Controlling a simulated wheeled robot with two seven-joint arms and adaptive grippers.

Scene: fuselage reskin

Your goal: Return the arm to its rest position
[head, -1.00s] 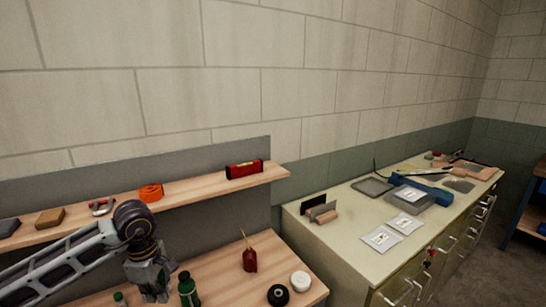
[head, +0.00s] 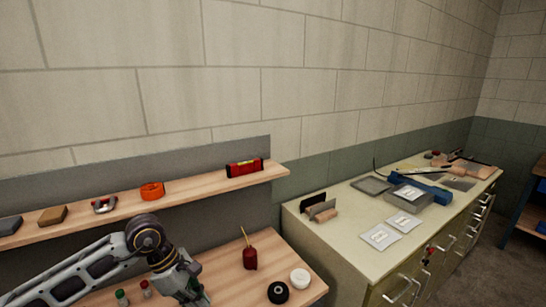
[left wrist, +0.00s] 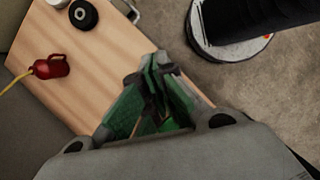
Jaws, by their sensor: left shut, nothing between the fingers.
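My left arm comes in from the left in the head view, bent at a dark joint above the workbench (head: 225,273). My left gripper (head: 188,288) hangs below that joint, over the front part of the bench, and partly hides a green bottle. In the left wrist view the green-sided fingers of the gripper (left wrist: 155,72) are closed together with nothing between them. The wooden bench top shows beyond them. My right gripper is not in view.
A red oil can (head: 250,257), a white roll (head: 300,278) and a black roll (head: 278,293) stand on the bench. Small bottles (head: 121,297) stand left of the gripper. A shelf (head: 215,184) with tools runs above. A cabinet (head: 340,235) stands to the right.

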